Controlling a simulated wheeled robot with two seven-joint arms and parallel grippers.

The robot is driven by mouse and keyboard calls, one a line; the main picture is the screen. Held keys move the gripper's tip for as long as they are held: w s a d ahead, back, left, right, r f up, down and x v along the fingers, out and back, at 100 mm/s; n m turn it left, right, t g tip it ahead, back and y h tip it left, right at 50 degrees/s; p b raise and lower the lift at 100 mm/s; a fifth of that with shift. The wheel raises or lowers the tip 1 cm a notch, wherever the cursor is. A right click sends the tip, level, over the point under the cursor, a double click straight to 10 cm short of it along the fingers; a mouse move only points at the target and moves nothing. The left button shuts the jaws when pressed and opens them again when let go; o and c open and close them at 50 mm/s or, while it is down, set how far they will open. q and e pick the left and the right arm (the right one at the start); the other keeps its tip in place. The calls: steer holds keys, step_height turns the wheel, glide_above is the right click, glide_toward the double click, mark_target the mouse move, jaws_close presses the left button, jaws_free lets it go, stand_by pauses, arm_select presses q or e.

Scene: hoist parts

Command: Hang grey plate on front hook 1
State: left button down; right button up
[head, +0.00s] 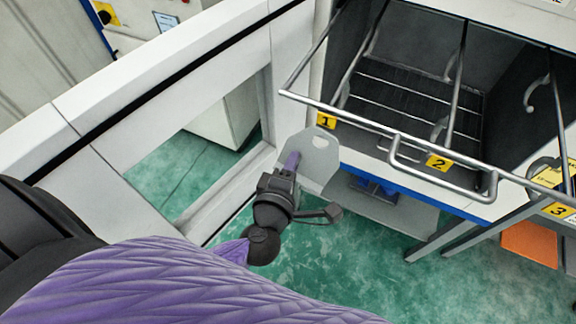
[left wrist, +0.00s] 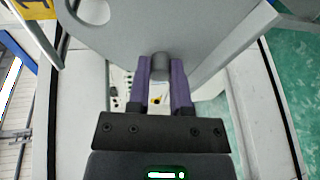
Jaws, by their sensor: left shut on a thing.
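The grey plate (head: 318,160) hangs in the air from my left gripper (head: 292,160), just left of and below the yellow label 1 (head: 325,120). The plate has a hole near its top corner. In the left wrist view the plate (left wrist: 150,30) fills the upper middle, its hole at the top left. The purple fingers of my left gripper (left wrist: 160,80) are shut on its short dark knob (left wrist: 160,66). A light curved hook (head: 344,95) shows behind label 1, partly behind the rails; the plate is apart from it. My right gripper is not in view.
A metal rail (head: 400,140) crosses the rack's front, with a handle-like loop. Labels 2 (head: 439,162) and 3 (head: 558,210) mark bays to the right. A white frame (head: 180,85) stands close on the left. Green floor (head: 320,265) is open below.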

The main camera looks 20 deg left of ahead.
mark_target(303, 148)
arm_select(q)
steer(key=shift+g, duration=0.5)
steer(key=shift+w+d+p, duration=0.15)
steer(key=shift+w+p, duration=0.35)
steer(key=shift+w, duration=1.9)
steer(key=w+f+t+b, duration=0.1)
steer(key=w+f+b, duration=0.1)
steer(key=w+b, duration=0.3)
steer(key=shift+w+f+t+b, duration=0.35)
steer(key=shift+t+b, duration=0.05)
steer(key=shift+b, duration=1.1)
steer(key=shift+f, duration=0.1)
steer(key=shift+f, duration=0.3)
